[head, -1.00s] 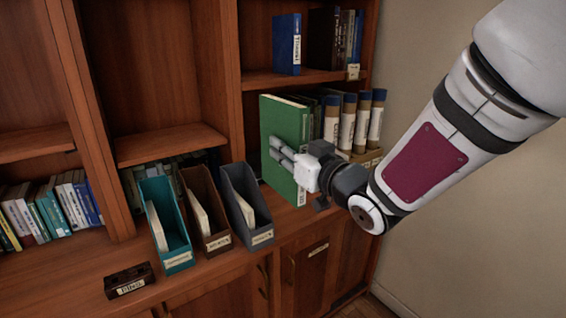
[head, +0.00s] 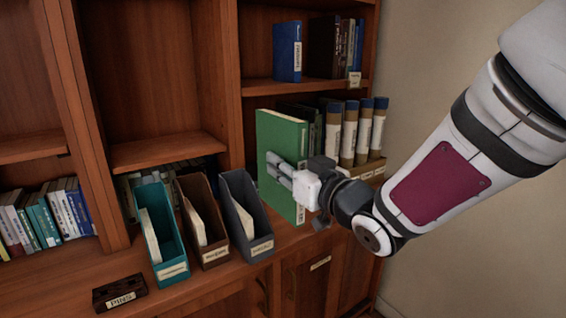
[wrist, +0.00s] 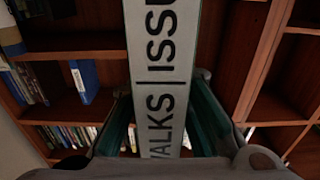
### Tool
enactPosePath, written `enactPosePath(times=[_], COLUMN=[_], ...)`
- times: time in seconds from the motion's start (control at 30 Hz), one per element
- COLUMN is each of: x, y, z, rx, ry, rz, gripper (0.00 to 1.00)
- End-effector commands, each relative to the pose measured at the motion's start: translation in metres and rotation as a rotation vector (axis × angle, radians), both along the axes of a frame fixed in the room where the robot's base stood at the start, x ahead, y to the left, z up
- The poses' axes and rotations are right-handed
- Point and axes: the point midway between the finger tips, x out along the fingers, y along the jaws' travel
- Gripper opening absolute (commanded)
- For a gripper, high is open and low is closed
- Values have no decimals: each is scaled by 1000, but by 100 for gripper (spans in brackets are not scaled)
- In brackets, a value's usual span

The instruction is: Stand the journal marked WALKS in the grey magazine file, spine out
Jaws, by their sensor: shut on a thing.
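The green journal (head: 282,150) is upright in my gripper (head: 280,172), which is shut on it. In the wrist view its pale spine (wrist: 160,80) faces the camera and reads "WALKS | ISSU", partly cut off, between my two fingers. The grey magazine file (head: 262,247) stands on the counter just left of the journal, its open side facing forward. A pale booklet (head: 242,220) is inside it. The journal is outside the file; I cannot tell whether its lower edge touches the counter.
A brown file (head: 214,256) and a teal file (head: 172,270) stand left of the grey one. A dark block marked PINS (head: 120,294) lies in front. Upper shelves hold books, including a blue one (head: 287,52).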

Motion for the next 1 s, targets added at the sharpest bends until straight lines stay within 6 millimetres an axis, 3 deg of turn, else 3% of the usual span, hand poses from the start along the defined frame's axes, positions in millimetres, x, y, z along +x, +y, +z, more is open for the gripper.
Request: enactPosePath(times=[0.9, 1.0], x=[1, 6], y=[0, 4], z=[-82, -83], rx=[2, 2], ry=[-2, -5], rz=[0, 1], gripper=[0, 0])
